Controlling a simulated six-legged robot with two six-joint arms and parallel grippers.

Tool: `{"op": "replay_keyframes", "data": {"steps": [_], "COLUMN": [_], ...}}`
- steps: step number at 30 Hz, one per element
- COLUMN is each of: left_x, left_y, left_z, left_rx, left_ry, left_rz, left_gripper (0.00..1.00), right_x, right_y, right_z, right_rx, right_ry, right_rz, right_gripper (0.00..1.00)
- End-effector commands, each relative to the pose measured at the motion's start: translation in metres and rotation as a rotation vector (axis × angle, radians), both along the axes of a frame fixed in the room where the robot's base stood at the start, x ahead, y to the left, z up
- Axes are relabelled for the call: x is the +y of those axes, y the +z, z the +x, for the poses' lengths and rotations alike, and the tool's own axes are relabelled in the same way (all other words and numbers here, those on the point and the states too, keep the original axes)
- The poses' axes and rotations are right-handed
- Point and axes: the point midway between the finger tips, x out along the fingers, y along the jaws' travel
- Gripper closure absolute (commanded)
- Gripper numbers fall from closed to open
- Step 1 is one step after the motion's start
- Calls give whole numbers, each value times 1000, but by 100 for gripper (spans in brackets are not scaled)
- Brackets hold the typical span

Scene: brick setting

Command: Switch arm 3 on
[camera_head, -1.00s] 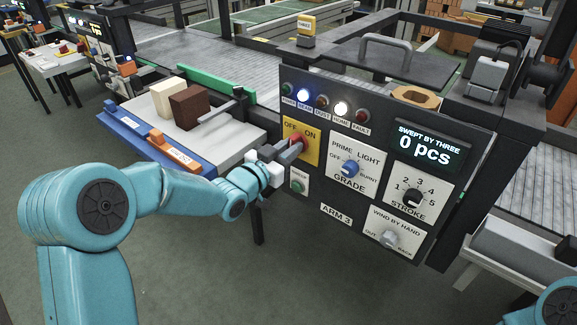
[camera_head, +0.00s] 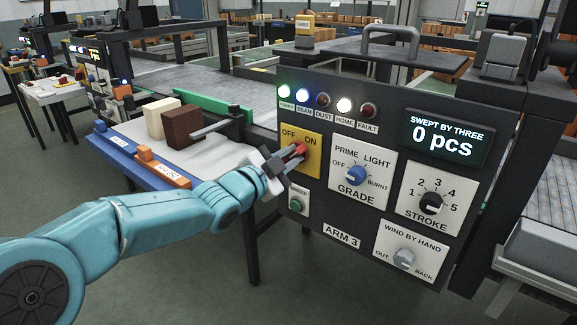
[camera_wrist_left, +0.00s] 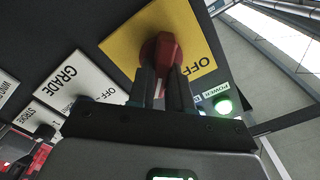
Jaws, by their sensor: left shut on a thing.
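The ARM 3 panel (camera_head: 318,207) is dark and upright. At its upper left is a yellow plate (camera_head: 313,167) marked OFF and ON, with a red switch knob (camera_head: 301,149). My left gripper (camera_head: 291,156) is shut on this knob, reaching in from the left. In the left wrist view its two dark fingers (camera_wrist_left: 164,90) close around the red knob (camera_wrist_left: 162,50), which stands out from the yellow plate. My right gripper is not in view.
The panel also carries the GRADE knob (camera_head: 357,175), STROKE knob (camera_head: 431,203), wind-by-hand knob (camera_head: 403,259) and a green button (camera_head: 297,205). The display (camera_head: 444,139) reads 0 pcs. Left stands a table with brown (camera_head: 183,127) and cream (camera_head: 160,118) blocks.

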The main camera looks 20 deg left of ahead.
Motion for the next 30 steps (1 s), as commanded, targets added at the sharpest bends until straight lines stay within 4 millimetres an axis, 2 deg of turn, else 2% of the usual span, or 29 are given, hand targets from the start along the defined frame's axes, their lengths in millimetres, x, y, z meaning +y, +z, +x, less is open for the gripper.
{"op": "replay_keyframes", "data": {"steps": [17,18,20,30], "left_x": [-1,-1,-1,1], "left_y": [4,4,3,1], "left_z": [0,0,0,-3], "left_rx": [-20,-20,-19,-13], "left_ry": [-1,-1,-1,0], "left_rz": [30,30,29,28], "left_gripper": [100,74,55,55], "right_x": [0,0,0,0], "right_y": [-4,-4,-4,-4], "right_z": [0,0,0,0], "right_rx": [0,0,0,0], "right_ry": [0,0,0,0], "right_rz": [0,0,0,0], "right_gripper": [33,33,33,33]}}
